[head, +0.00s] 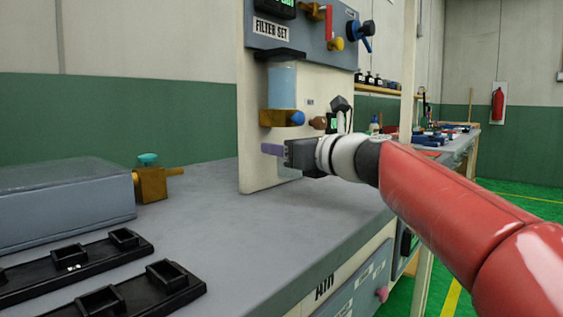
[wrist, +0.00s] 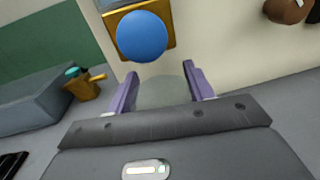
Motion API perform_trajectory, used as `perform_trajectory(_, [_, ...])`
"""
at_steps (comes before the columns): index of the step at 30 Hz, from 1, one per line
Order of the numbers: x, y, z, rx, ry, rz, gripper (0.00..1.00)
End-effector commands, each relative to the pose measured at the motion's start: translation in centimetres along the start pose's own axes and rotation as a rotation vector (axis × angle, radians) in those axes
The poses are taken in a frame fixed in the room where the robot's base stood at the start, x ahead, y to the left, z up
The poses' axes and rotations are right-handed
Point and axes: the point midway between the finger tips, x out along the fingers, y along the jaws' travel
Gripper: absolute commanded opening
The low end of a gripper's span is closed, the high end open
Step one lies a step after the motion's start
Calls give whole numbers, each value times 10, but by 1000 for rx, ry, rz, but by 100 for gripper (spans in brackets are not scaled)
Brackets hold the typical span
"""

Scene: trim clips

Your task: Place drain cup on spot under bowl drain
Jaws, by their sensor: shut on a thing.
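The drain cup looks clear and faint; it shows between my fingers in the wrist view (wrist: 162,93) and just under them in the head view (head: 288,173). My gripper (head: 272,150) has purple fingers, which are shut on the cup's sides in the wrist view (wrist: 160,84). The clear filter bowl (head: 282,86) hangs on the upright panel. Below it is a brass drain block (head: 272,118) with a blue knob (head: 298,118), also large in the wrist view (wrist: 141,36). My gripper and the cup are below this block. The spot and the cup's base contact cannot be made out.
The panel (head: 255,165) stands close behind my gripper. A brown knob (head: 318,123) is to the right of the drain. A grey box (head: 65,205) with a brass valve (head: 150,185) and black trays (head: 75,268) are at left. The bench front (head: 290,235) is clear.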

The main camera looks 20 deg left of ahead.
Motion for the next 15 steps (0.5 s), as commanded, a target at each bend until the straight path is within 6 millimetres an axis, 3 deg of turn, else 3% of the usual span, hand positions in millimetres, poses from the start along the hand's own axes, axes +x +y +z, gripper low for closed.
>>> perform_trajectory(5, [14, 0, 0, 2, -1, 1, 26])
perform_trajectory(10, [12, 0, -33, 1, 0, -1, 26])
perform_trajectory(15, [12, 0, -35, 0, -1, 0, 26])
